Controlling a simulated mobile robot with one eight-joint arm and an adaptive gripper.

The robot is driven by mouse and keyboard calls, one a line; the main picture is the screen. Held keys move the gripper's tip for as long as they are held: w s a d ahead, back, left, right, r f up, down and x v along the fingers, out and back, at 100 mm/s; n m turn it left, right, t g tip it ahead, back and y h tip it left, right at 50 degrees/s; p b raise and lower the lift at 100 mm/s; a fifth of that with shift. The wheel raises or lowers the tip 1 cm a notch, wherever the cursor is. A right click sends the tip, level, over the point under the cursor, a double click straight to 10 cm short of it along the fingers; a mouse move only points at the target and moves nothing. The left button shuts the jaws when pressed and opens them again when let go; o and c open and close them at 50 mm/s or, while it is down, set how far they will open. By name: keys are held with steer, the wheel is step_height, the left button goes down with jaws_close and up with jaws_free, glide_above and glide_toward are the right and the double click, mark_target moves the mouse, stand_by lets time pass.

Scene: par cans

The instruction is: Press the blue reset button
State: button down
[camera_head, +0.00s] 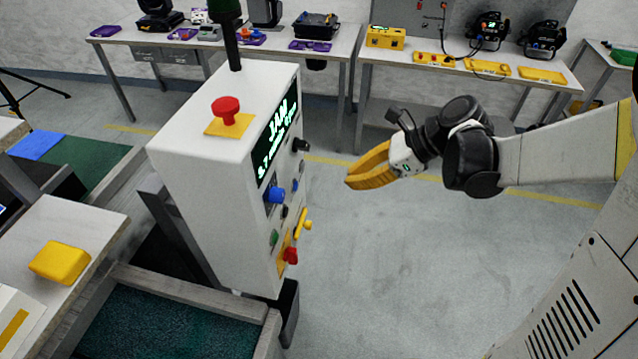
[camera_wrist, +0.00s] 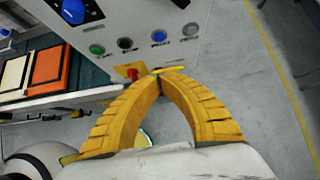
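A small round blue button (camera_wrist: 158,36) sits in a row on the light grey control panel (camera_wrist: 140,15). It stands between a black button (camera_wrist: 125,43) and a grey button (camera_wrist: 191,29); its label is too blurred to read. In the head view the blue button (camera_head: 295,186) shows on the right face of the white console (camera_head: 200,130). A larger blue knob (camera_head: 275,195) also juts from that face. My gripper (camera_head: 349,180) has yellow fingers, tips together, with nothing seen between them. It is to the right of the panel, apart from it.
A green button (camera_wrist: 97,49), a red knob (camera_head: 291,256) and a yellow handle (camera_head: 302,224) share the panel. A red mushroom button (camera_head: 228,110) is on the console top. Clear floor (camera_head: 400,270) lies right of the console. Benches with equipment stand behind.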

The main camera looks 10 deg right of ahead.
mark_target(296, 190)
steer(key=b+x, duration=0.1)
steer(key=x, duration=0.3)
steer(key=a+r+b+x, duration=0.1)
steer(key=x, duration=0.3)
steer(key=a+r+b+x, duration=0.1)
steer(key=x, duration=0.3)
steer(key=shift+w+a+f, duration=0.15)
steer(key=shift+w+f, duration=0.05)
steer(key=shift+w, duration=0.3)
steer(key=shift+w+a+b, duration=0.3)
steer(key=shift+a+b, duration=0.05)
steer(key=shift+a, duration=0.45)
steer(key=shift+r, duration=0.1)
